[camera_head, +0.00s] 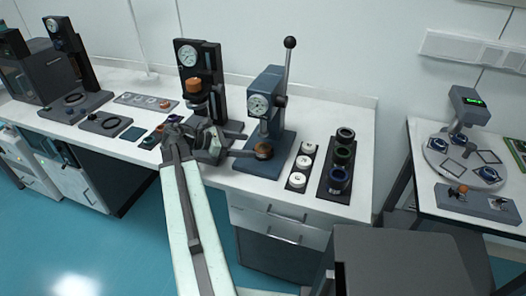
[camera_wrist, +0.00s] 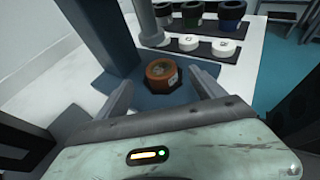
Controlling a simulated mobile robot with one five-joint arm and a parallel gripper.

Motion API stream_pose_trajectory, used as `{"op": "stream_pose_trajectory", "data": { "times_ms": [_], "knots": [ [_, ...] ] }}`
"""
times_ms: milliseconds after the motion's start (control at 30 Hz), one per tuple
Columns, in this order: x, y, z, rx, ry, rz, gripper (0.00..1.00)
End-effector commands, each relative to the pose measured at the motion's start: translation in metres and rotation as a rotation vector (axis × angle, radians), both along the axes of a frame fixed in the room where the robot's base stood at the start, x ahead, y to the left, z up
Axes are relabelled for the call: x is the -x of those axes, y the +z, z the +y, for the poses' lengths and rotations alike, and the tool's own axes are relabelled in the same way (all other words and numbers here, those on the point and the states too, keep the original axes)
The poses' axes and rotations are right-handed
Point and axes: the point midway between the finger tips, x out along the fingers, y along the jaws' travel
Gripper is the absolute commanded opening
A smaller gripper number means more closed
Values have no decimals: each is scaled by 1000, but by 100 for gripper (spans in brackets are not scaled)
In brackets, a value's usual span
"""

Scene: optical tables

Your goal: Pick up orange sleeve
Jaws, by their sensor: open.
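The orange sleeve (camera_wrist: 162,76) is a short ring with a dark bore and a pale label on its side. It sits upright on the blue base of the lever press, below the ram. In the head view the sleeve (camera_head: 264,150) shows on the press base, partly covered by my finger. My gripper (camera_wrist: 162,88) is open, with one finger left of the sleeve and one right of it, both nearer the camera. The gripper (camera_head: 245,152) also shows in the head view, reaching to the press from the left. I cannot tell whether a finger touches the sleeve.
The blue lever press (camera_head: 265,113) rises behind the sleeve. A black press (camera_head: 184,62) with an orange part stands to its left. A tray of white rings (camera_head: 297,181) and a tray of dark cups (camera_head: 325,184) lie to its right. A separate table (camera_head: 428,200) stands far right.

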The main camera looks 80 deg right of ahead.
Motion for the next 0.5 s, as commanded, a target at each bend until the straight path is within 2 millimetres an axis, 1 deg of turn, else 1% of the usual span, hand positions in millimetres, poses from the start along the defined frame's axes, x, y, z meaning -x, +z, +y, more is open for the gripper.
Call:
{"op": "stream_pose_trajectory", "data": {
  "times_ms": [33,133,233,400,500],
  "knots": [
    [4,-5,-2,0,-1,0,79],
    [6,-4,-3,0,0,0,79],
    [12,-10,-5,0,-1,0,79],
    [36,-25,-15,1,0,0,79],
    [46,-27,-21,0,0,-1,79]
  ]
}}
